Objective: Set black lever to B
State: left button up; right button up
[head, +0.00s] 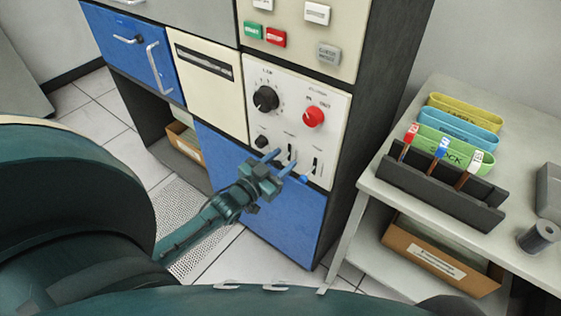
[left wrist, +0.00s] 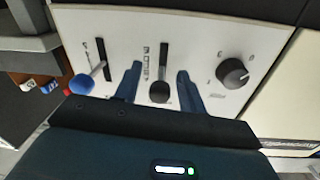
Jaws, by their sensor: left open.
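The black lever (left wrist: 160,92) has a round black knob and sits in a vertical slot in the white control panel (head: 336,135). In the left wrist view it lies between the two fingers of my left gripper (left wrist: 158,88), with a gap to each finger. The letters beside its slot are too small to read. In the head view my left gripper (head: 281,161) is open at the lower part of the panel, and it hides the black lever's knob.
A blue-knobbed lever (left wrist: 82,84) is close beside my left gripper. A small black knob (head: 261,142), a large black knob (head: 266,98) and a red knob (head: 313,117) are on the panel. A table (head: 440,105) with a dark card rack (head: 440,196) stands at right.

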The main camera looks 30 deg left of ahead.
pick_arm(q)
jog(key=shift+c, duration=0.4)
grip_shut()
